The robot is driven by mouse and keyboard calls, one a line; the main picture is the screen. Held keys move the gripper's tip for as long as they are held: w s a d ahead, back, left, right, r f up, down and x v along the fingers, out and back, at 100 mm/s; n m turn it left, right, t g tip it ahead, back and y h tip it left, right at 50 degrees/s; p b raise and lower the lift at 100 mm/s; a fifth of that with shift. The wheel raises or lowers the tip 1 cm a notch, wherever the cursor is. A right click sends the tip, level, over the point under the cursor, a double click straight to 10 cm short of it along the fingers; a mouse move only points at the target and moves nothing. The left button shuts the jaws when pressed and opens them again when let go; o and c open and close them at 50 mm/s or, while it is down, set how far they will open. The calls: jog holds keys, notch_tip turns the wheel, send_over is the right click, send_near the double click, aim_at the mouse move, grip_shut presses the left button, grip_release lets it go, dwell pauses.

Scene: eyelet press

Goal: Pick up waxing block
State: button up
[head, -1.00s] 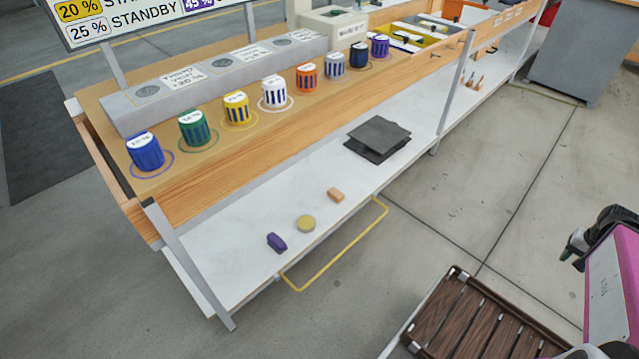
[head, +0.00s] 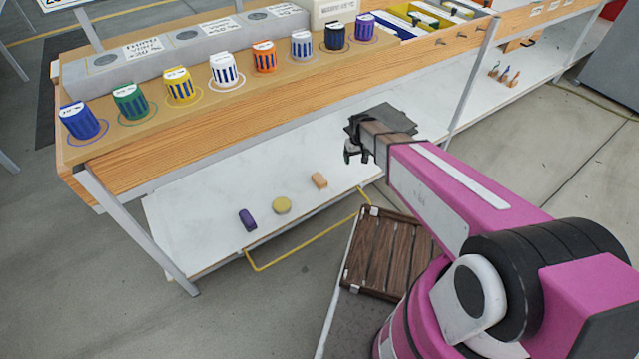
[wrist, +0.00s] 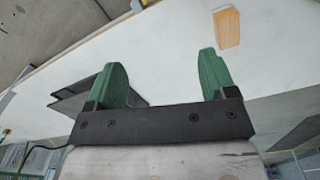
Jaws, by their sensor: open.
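Three small items lie apart on the white lower shelf (head: 200,215) in the head view: a purple block (head: 247,220), a round yellow disc (head: 281,205) and a tan-orange block (head: 319,180). I cannot tell by a label which is the waxing block. The tan-orange block also shows in the wrist view (wrist: 228,27), beyond the right fingertip and apart from it. My gripper (head: 352,150) is to the right of and above that block in the head view. In the wrist view its green fingers (wrist: 160,65) are spread wide with nothing between them.
Dark flat sheets (head: 392,118) lie on the shelf behind my gripper, partly hidden. Several coloured cylinders, such as a blue one (head: 80,120), stand on the wooden upper deck (head: 165,150). A metal leg (head: 140,233) and a yellow rail (head: 300,250) border the shelf.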

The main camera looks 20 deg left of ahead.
aim_at(319, 178)
jog(key=a+f+n, duration=0.1)
jog(key=a+f, duration=0.1)
jog(key=a, duration=0.3)
jog(key=s+a+f+n, duration=0.1)
jog(key=a+f, duration=0.2)
jog(key=a, duration=0.2)
jog(key=a+f+n, duration=0.1)
jog(key=a+f, duration=0.2)
jog(key=a, duration=0.1)
jog(key=shift+s+a+f, duration=0.2)
jog(key=shift+s+a, duration=0.1)
jog(key=shift+a, duration=0.1)
jog(key=shift+s+a+f, duration=0.1)
jog(key=shift+a+f, duration=0.15)
notch_tip(319, 178, down, 11)
jog(key=shift+r, duration=0.2)
jog(key=c, duration=1)
